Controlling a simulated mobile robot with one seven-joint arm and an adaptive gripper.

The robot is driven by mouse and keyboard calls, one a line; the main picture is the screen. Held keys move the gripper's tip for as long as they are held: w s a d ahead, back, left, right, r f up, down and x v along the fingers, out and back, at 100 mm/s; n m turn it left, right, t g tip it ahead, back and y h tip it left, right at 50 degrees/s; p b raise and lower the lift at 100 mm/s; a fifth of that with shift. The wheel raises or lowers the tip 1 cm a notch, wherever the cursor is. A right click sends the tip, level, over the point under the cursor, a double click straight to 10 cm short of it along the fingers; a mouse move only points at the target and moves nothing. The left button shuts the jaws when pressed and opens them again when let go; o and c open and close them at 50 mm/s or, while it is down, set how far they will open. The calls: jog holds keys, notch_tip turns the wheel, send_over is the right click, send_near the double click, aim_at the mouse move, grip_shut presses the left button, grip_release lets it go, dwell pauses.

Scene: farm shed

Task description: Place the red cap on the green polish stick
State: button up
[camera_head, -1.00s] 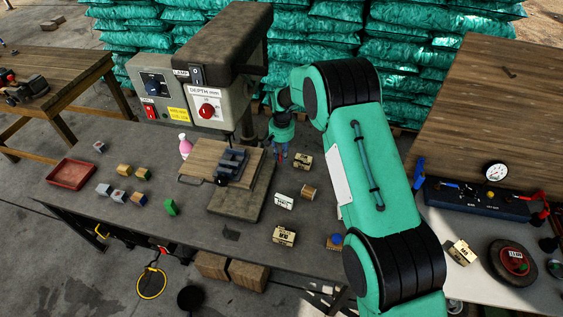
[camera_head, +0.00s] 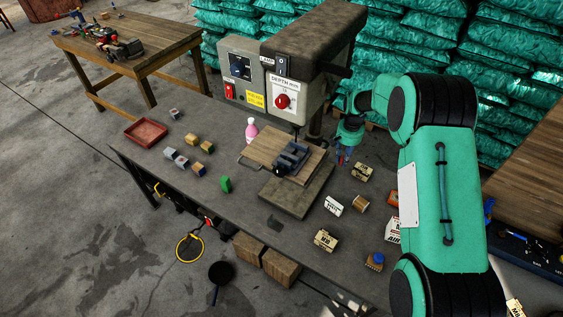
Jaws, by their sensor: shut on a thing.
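The green polish stick appears to be the small green block (camera_head: 225,184) standing on the grey workbench, left of the drill press base. My gripper (camera_head: 344,157) is right of the drill press, above the back of the bench. It is small in view and partly blurred. A bit of red shows at its fingertips, with blue beside it. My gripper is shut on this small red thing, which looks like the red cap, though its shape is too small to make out. No other loose red cap shows on the bench.
The drill press (camera_head: 318,65) and its vise (camera_head: 291,158) stand between my gripper and the green block. Small blocks (camera_head: 192,139) and a red tray (camera_head: 146,133) lie at left. Labelled boxes (camera_head: 325,240) lie at right.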

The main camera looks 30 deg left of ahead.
jog(key=s+d+f+b, duration=0.1)
jog(key=s+d, duration=0.1)
jog(key=d, duration=0.7)
jog(key=s+d+f+m+b, duration=0.1)
jog(key=s+d+b, duration=0.1)
jog(key=d, duration=0.8)
jog(key=s+d+f+m+b, duration=0.1)
jog(key=s+d, duration=0.3)
jog(key=d, duration=0.6)
jog(key=shift+d+f, duration=0.25)
jog(key=shift+f, duration=0.25)
jog(key=s, duration=0.1)
jog(key=s+d, duration=0.1)
jog(key=s, duration=0.1)
jog(key=shift+s+d+f, duration=0.2)
jog(key=shift+s, duration=0.05)
jog(key=s+a+n+p, duration=0.1)
jog(key=s+a, duration=0.7)
jog(key=a, duration=1.2)
jog(key=s+a+n+p, duration=0.1)
jog(key=s+a, duration=0.7)
jog(key=a, duration=1.3)
jog(key=s+a+n+p, duration=0.2)
jog(key=s+a, duration=0.7)
jog(key=a, duration=1.1)
jog(key=shift+a+r+p, duration=0.15)
jog(key=shift+r+p, duration=0.3)
